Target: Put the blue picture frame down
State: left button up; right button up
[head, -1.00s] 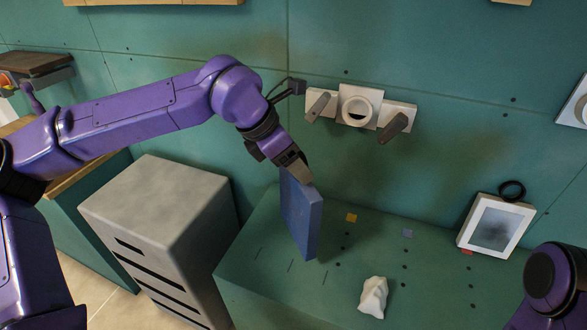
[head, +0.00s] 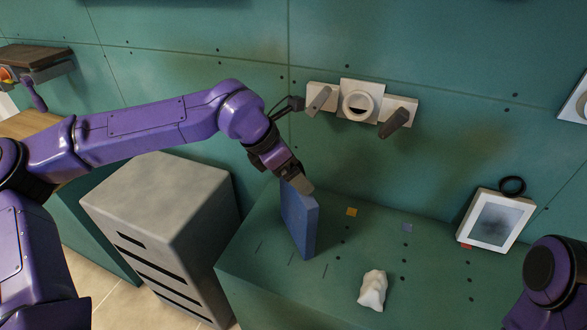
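The blue picture frame (head: 299,222) stands upright, edge toward me, at the left part of the green counter (head: 262,285). Its lower edge appears to be at the counter top; I cannot tell for sure whether it touches. My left gripper (head: 299,186) comes from the upper left and is at the frame's top edge, with its fingers closed around that edge. The far finger is hidden. My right gripper is out of view; only part of my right arm shows at the lower right.
A white picture frame (head: 494,221) leans at the counter's right, with a black ring (head: 512,185) behind it. A white lump (head: 373,290) lies near the front. A wall fixture (head: 359,103) sticks out above. A grey cabinet (head: 160,205) stands left of the counter. The counter's middle is mostly clear.

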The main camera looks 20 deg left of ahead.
pick_arm(q)
jog(key=v, duration=1.2)
jog(key=shift+b, duration=0.45)
